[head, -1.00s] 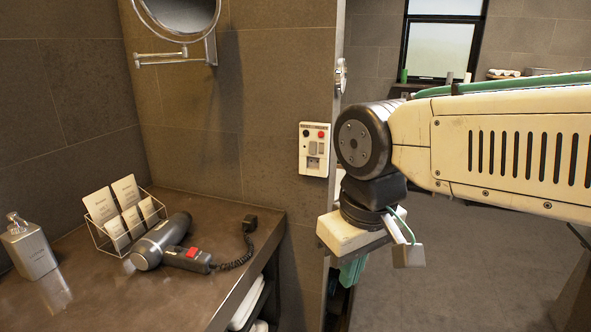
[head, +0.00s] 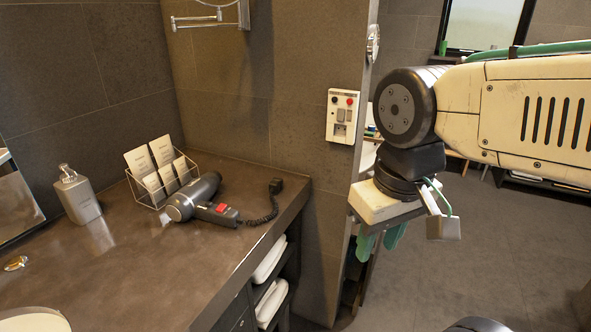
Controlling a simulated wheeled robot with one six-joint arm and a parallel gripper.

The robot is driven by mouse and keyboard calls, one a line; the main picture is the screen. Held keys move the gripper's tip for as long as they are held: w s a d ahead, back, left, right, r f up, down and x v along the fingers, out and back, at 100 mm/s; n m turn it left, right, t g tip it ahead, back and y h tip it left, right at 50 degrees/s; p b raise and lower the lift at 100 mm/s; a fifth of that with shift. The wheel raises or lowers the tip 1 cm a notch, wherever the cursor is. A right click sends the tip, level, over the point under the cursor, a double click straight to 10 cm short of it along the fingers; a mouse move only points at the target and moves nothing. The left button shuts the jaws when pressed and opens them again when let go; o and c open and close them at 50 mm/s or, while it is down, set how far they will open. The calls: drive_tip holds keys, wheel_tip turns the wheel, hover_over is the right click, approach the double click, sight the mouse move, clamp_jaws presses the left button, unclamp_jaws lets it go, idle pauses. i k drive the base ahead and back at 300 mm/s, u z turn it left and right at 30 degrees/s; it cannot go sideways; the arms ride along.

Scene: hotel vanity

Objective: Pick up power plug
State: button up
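The power plug (head: 275,186) is a small black block at the end of a coiled black cord (head: 262,215). It sits on the dark countertop near its right edge. The cord runs to a grey hair dryer (head: 198,200) with a red switch, lying on its side. My gripper (head: 388,236) hangs at the right of the view, past the counter's right edge and apart from the plug. Green fingers show under its pale body, partly hidden by the wall edge and the body. I cannot tell how far apart they are.
A wall outlet panel (head: 342,116) with red and black buttons is on the wall above the counter. A wire rack of cards (head: 160,178) and a soap bottle (head: 77,196) stand left of the dryer. The counter front (head: 190,272) is clear. Folded towels (head: 270,260) lie on shelves below.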

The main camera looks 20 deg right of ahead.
sight(276, 185)
drive_tip(key=u, duration=0.1)
drive_tip(key=k, duration=0.3)
drive_tip(key=z, duration=0.5)
drive_tip(key=i, duration=1.15)
drive_tip(key=u, duration=0.5)
